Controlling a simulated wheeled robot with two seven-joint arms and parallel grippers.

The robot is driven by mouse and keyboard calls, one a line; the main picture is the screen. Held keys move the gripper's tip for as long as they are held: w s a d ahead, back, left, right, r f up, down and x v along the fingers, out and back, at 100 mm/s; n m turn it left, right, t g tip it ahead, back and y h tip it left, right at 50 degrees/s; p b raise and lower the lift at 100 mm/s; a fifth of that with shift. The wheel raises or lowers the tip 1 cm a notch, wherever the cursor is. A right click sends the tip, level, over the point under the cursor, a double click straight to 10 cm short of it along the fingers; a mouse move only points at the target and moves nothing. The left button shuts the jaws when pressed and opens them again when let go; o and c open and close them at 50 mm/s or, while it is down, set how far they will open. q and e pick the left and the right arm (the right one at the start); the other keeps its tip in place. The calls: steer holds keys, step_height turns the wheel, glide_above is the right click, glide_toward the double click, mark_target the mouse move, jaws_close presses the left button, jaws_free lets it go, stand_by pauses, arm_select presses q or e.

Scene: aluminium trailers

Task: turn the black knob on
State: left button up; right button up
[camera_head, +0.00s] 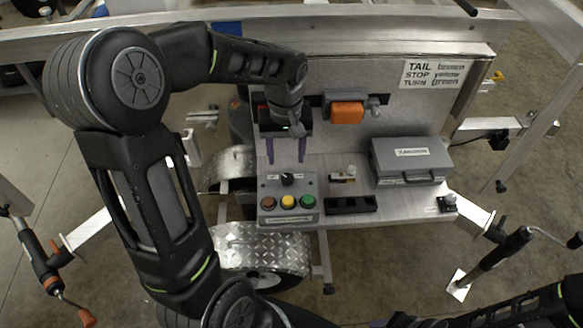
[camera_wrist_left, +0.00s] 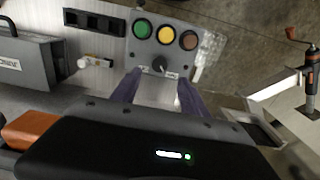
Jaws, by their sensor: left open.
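The black knob (camera_head: 287,179) sits at the top middle of a grey control box (camera_head: 267,190), above a row of red, yellow and green buttons. It also shows in the left wrist view (camera_wrist_left: 159,64), between the fingers' lines. My left gripper (camera_head: 287,160) is open, with its two purple fingers pointing down toward the box. In the left wrist view the gripper (camera_wrist_left: 147,80) has its fingertips apart, one to each side of the knob and short of it. I cannot tell whether they touch the box. My right gripper is not clearly in view; part of my right arm shows at the bottom right.
A grey case (camera_head: 412,161) stands right of the box. A black tray (camera_head: 350,205) and a small valve-like part (camera_head: 343,175) lie between them. An orange lamp (camera_head: 347,112) is on the back panel. A diamond-plate fender (camera_head: 262,249) is below the shelf.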

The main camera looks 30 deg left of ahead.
mark_target(287, 177)
arm_select(q)
steer(key=shift+f, duration=3.95)
steer(key=shift+c, duration=0.3)
jaws_close()
